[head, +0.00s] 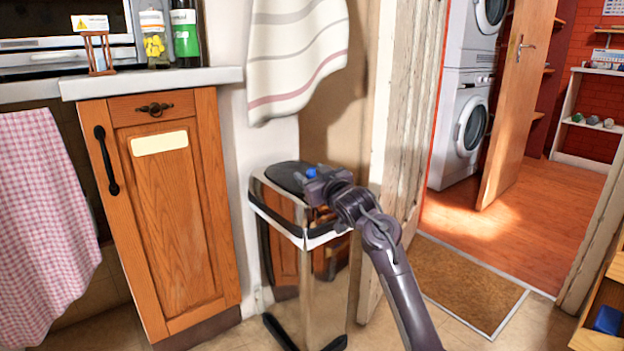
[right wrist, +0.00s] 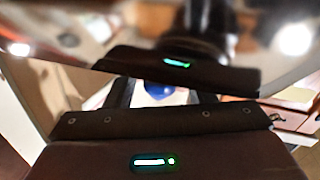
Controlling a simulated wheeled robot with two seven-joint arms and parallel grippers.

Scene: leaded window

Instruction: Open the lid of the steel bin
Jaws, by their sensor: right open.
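The steel bin (head: 284,245) stands on the floor between the wooden cabinet and the door frame. It has mirror-like steel sides and a dark lid (head: 282,173) that looks shut. My right gripper (head: 308,180) is open at the lid's right side, close to its edge; I cannot tell whether it touches. A small blue spot (head: 311,173) shows at the fingertips. In the right wrist view a round blue thing (right wrist: 158,90) shows between the fingers, and a shiny surface mirrors the gripper. I cannot tell what the blue thing belongs to. My left gripper is not in view.
A striped towel (head: 295,60) hangs above the bin. The cabinet (head: 165,220) is on the left, and the rough wooden door frame (head: 400,120) is close on the right. A brown mat (head: 460,285) lies in the doorway.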

